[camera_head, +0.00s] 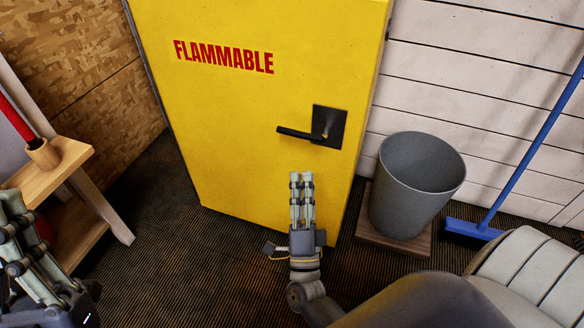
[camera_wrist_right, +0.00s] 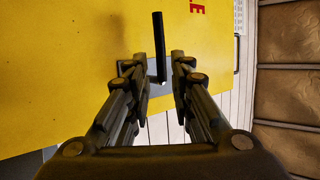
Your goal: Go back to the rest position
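My right gripper (camera_head: 301,178) is in front of the yellow cabinet door (camera_head: 235,120), below its black lever handle (camera_head: 300,134). In the right wrist view my right gripper (camera_wrist_right: 155,65) has its two fingers apart with nothing between them. The black handle (camera_wrist_right: 159,42) shows beyond the fingertips there, apart from them as far as I can see. My left gripper (camera_head: 22,240) is at the lower left edge, partly cut off, beside the wooden shelf. Its fingertips do not show clearly. The door appears shut.
A grey bin (camera_head: 418,180) stands on a wooden base right of the cabinet. A blue broom (camera_head: 520,175) leans farther right. A wooden shelf (camera_head: 55,170) holding a red shaft in a wooden cup is at left. Dark floor (camera_head: 155,190) is clear between shelf and cabinet.

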